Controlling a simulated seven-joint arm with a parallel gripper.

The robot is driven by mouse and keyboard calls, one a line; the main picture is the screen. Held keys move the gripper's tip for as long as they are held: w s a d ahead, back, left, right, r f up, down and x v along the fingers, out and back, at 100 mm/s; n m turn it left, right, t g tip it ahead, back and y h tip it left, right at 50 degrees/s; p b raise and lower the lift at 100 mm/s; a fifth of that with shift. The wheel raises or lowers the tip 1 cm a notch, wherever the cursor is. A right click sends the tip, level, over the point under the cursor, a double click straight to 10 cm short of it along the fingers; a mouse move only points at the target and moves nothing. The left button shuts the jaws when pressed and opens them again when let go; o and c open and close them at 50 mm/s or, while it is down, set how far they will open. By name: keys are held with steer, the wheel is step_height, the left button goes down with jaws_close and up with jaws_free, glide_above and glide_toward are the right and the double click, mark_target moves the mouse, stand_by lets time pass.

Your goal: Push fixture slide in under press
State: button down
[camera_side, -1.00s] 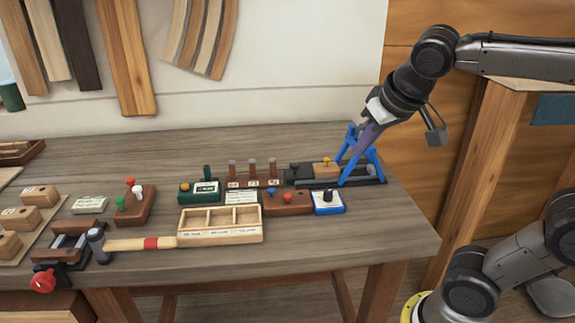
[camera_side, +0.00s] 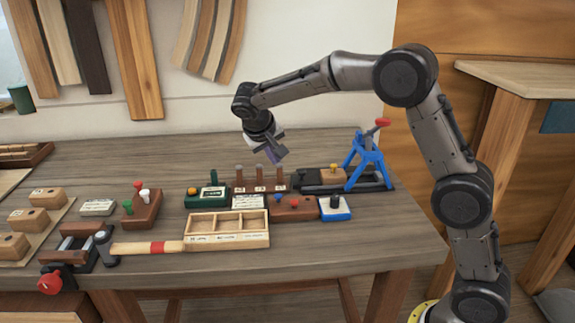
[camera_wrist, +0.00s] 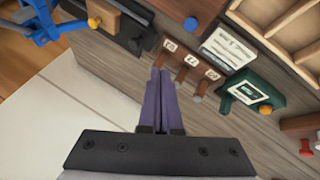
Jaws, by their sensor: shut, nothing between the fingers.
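The blue press (camera_side: 367,163) with a red handle stands at the right end of the bench. The fixture slide is a wooden block with a yellow knob (camera_side: 333,175) on a dark rail (camera_side: 311,188). The block sits just left of the press legs, and I cannot tell how far it reaches under them. In the wrist view the block (camera_wrist: 100,14) and part of the blue press (camera_wrist: 38,20) show at upper left. My gripper (camera_side: 273,157) is shut and empty, above the bench, left of the slide and apart from it. Its purple fingers (camera_wrist: 161,72) are together in the wrist view.
A rack with several labelled pegs (camera_side: 260,187) stands below my gripper. A green box (camera_side: 206,198), a wooden tray (camera_side: 228,240) and a white-and-blue box with a black knob (camera_side: 335,213) stand nearby. The bench behind the rack is clear.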

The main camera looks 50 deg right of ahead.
mark_target(333, 174)
steer(key=x, duration=0.9)
steer(key=d, duration=0.2)
steer(key=d+f, duration=0.1)
steer(key=shift+s, duration=0.4)
steer(key=shift+s+d, duration=0.15)
steer(key=shift+d, duration=0.4)
steer(key=s+d, duration=0.7)
steer(key=s, duration=0.1)
steer(key=shift+d, duration=0.4)
